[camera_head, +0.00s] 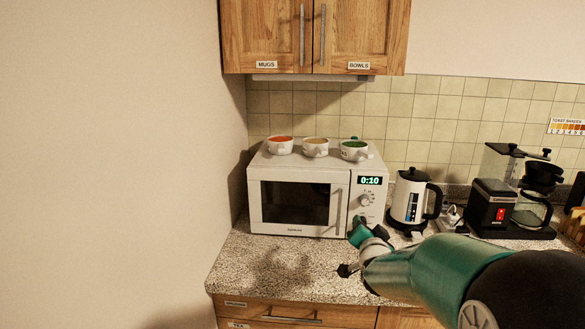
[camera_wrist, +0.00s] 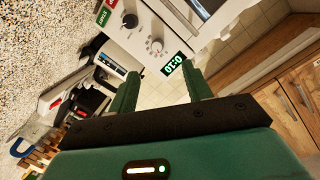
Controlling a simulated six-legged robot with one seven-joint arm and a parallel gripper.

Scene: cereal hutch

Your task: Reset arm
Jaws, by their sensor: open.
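My gripper (camera_wrist: 163,92) shows in the wrist view with its two green fingers spread apart and nothing between them. In the head view my arm reaches in from the lower right, and its end is in front of the lower right corner of the white microwave (camera_head: 295,205). The fingertips are hard to make out there. The microwave door is shut and its display (camera_head: 370,180) reads 0:10. In the wrist view the microwave's control panel (camera_wrist: 138,38) lies just beyond the fingers, tilted, with two knobs and a green START label.
Three mugs (camera_head: 315,147) stand on the microwave. A white kettle (camera_head: 410,199) and a coffee maker (camera_head: 495,208) stand to the right. Wooden cabinets (camera_head: 265,35) labelled MUGS and BOWLS hang above. The speckled counter (camera_head: 235,260) is clear at the front left, beside a wall.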

